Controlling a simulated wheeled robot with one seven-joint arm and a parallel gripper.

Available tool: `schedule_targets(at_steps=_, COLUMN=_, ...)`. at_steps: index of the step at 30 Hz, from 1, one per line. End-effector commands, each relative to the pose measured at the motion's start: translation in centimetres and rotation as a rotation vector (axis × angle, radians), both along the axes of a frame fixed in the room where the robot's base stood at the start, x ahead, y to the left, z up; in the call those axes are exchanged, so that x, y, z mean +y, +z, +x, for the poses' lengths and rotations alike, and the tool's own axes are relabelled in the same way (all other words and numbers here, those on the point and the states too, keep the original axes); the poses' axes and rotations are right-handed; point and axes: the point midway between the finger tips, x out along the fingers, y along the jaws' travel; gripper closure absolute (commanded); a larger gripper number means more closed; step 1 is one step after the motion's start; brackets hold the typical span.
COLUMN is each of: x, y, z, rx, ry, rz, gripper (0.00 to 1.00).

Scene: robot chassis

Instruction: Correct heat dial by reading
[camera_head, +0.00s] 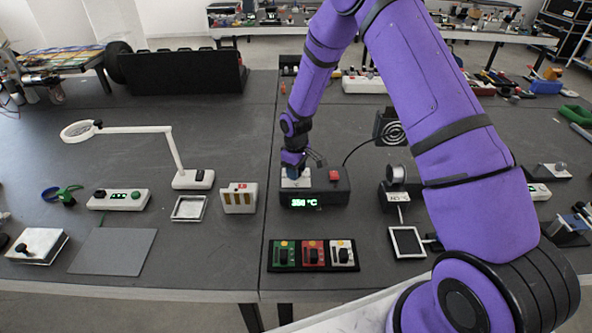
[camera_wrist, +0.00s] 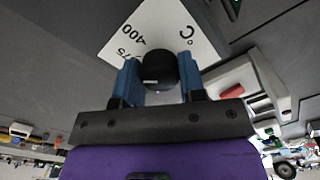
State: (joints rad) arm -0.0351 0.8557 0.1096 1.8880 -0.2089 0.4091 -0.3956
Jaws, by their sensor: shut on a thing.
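The heat station is a dark box (camera_head: 338,198) at the middle of the table in the head view. Its lit front display (camera_head: 304,202) reads about 350 °C; the last digit is hard to read. A red button (camera_head: 334,175) is on its top right. In the wrist view, a round black dial (camera_wrist: 158,66) sits on a white scale plate (camera_wrist: 195,32) marked 400, °C and a partly hidden number ending in 75. My gripper (camera_head: 295,173) is over the box's top left. Its blue fingers (camera_wrist: 158,82) are shut on the dial, one on each side.
A panel with green, red and white switch blocks (camera_head: 313,255) lies in front of the box. A white magnifier lamp (camera_head: 190,178) and a small white block (camera_head: 239,198) stand to the left. A black cable (camera_head: 358,149) runs behind to a fan-like unit (camera_head: 391,128).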

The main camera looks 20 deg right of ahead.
Motion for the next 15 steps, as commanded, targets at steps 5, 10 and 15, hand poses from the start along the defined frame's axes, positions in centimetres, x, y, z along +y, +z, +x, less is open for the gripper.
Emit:
schedule_targets(at_steps=5, x=-0.01, y=0.06, z=0.08, rx=-0.002, ry=-0.001, rz=0.001, gripper=0.86)
schedule_targets(at_steps=10, x=-0.01, y=0.07, z=0.08, rx=-0.002, ry=0.0, rz=0.001, gripper=0.56)
schedule_targets(at_steps=15, x=-0.01, y=0.04, z=0.05, rx=-0.001, ry=0.0, rz=0.0, gripper=0.37)
